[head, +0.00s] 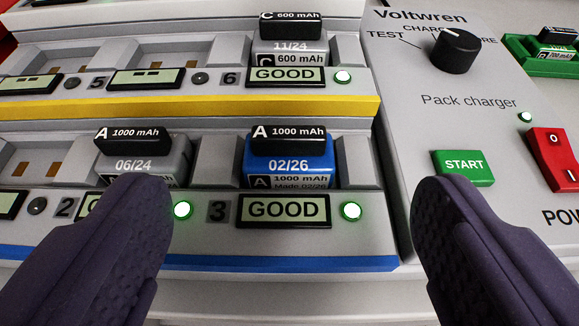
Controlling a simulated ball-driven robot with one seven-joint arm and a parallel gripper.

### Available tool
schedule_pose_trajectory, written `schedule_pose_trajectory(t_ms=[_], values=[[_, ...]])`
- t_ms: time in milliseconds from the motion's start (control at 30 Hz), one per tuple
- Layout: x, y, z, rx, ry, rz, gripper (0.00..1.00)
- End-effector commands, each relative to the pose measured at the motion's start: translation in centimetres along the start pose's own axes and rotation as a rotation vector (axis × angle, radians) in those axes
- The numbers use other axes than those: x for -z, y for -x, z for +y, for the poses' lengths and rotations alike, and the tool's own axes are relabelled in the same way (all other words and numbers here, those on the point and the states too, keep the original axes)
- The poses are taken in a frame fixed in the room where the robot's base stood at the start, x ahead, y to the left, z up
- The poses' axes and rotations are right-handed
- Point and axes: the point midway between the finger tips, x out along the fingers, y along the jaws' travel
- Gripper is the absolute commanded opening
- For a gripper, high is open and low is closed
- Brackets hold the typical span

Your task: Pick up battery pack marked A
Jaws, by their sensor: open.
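A blue battery pack marked A (289,168) sits in slot 3 of the lower charger row, with a black top reading 1000 mAh and the date 02/26. A grey battery pack marked A (150,155) sits in slot 2, dated 06/24; its lower part is hidden behind my left finger. The display under slot 3 (283,210) reads GOOD, with a lit green light beside it. My gripper (295,215) is open and empty. Its dark purple fingers stand in front of the charger, either side of the blue pack, apart from it.
A pack marked C (290,42) sits in slot 6 of the upper row, above a GOOD display. The Pack charger panel at right has a black knob (455,51), a green START button (463,168) and a red switch (555,158). A green tray (520,47) holds packs at far right.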

Motion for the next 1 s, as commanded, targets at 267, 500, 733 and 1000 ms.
schedule_pose_trajectory(t_ms=[267, 500, 733, 1000], values=[[-0.7, -2.9, 0.0, 0.000, -0.001, 0.001, 0.85], [-1.0, -6.8, -0.1, 0.000, 0.000, 0.002, 0.85], [-0.8, -7.7, -0.1, 0.000, 0.000, 0.000, 0.85], [-0.7, -7.7, -0.1, 0.000, 0.000, 0.000, 0.46]])
